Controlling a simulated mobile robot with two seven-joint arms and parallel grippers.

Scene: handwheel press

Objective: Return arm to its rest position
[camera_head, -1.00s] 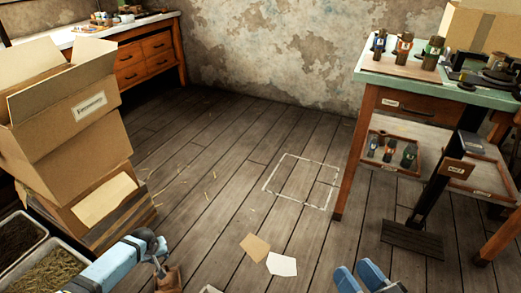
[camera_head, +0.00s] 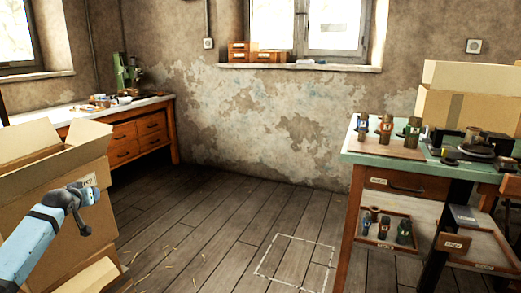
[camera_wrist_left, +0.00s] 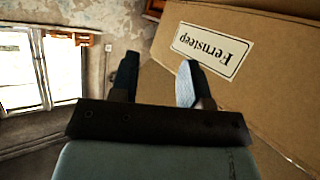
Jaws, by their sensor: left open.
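My left arm comes in from the lower left of the head view. Its gripper (camera_head: 84,212) is in front of the stacked cardboard boxes (camera_head: 40,232). In the left wrist view the two fingers of the left gripper (camera_wrist_left: 157,80) stand apart with nothing between them. A box side with a "Fernsteep" label (camera_wrist_left: 212,50) is close behind and to the right of the fingers. I cannot tell whether the gripper touches the box. My right gripper is not in view.
A drawer bench (camera_head: 140,140) stands at the back left.

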